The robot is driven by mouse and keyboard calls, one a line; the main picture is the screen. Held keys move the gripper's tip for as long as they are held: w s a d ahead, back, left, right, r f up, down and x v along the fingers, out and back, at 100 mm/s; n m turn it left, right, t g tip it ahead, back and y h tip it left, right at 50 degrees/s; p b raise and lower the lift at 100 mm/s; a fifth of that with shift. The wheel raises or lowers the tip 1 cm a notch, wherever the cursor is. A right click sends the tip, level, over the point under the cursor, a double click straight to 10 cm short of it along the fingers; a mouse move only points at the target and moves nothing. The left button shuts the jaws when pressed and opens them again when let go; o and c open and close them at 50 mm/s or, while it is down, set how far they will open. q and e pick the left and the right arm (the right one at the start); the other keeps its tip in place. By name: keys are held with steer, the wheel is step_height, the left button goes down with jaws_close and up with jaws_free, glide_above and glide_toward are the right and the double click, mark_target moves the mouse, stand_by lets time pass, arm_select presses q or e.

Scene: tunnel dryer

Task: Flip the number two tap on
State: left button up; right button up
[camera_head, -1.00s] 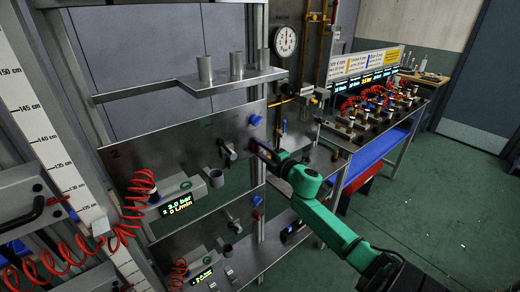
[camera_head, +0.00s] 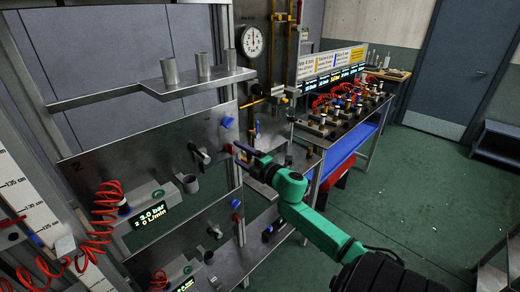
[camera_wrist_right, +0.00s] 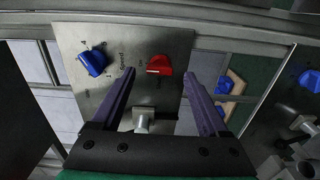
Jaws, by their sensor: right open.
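The steel panel marked 2 (camera_head: 75,167) carries a display (camera_head: 150,216) reading 3.0 bar and 0 L/min. A tap with a dark lever (camera_head: 199,155) sticks out of this panel. A blue knob (camera_head: 227,122) and a small red knob (camera_head: 228,148) sit at its right end. My right gripper (camera_head: 238,152) is open and empty in front of that end, right of the tap. In the right wrist view, the open fingers (camera_wrist_right: 160,85) point at a plate with the blue knob (camera_wrist_right: 92,62) and red knob (camera_wrist_right: 159,66). The red knob shows between the fingers. My left gripper is out of view.
A steel shelf with several cups (camera_head: 150,90) juts out above the panel. A lower panel with another display (camera_head: 183,285) is below. A red coiled hose (camera_head: 105,205) hangs at left. A bench with several valves (camera_head: 345,110) stands at right, beside open green floor (camera_head: 430,185).

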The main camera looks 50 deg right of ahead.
steer(key=s+b, duration=0.2)
steer(key=s, duration=0.9)
steer(key=shift+s, duration=0.2)
